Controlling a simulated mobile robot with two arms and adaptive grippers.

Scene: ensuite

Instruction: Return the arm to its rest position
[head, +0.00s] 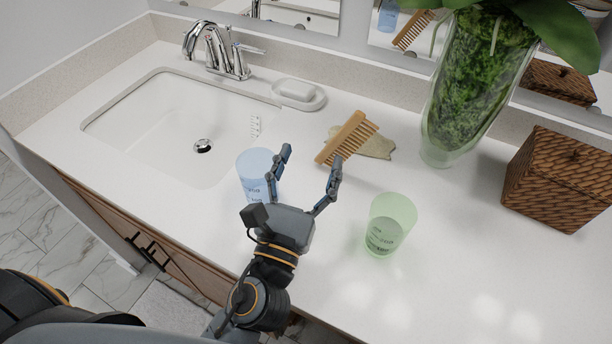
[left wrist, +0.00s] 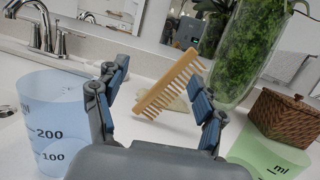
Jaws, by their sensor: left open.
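My left gripper (head: 310,172) is open and empty above the counter, its fingers spread and pointing toward the back wall. It also shows in the left wrist view (left wrist: 160,90), with a wooden comb (left wrist: 170,84) beyond the gap between the fingers. In the head view the comb (head: 346,138) rests on a flat beige piece (head: 376,144), apart from the fingers. A blue translucent cup (head: 256,172) stands just left of the gripper, partly hidden by a finger. A green translucent cup (head: 390,222) stands to its right. My right gripper is not in view.
A glass vase of greenery (head: 474,80) and a wicker box (head: 560,178) stand at right. The counter's front right (head: 470,285) is clear.

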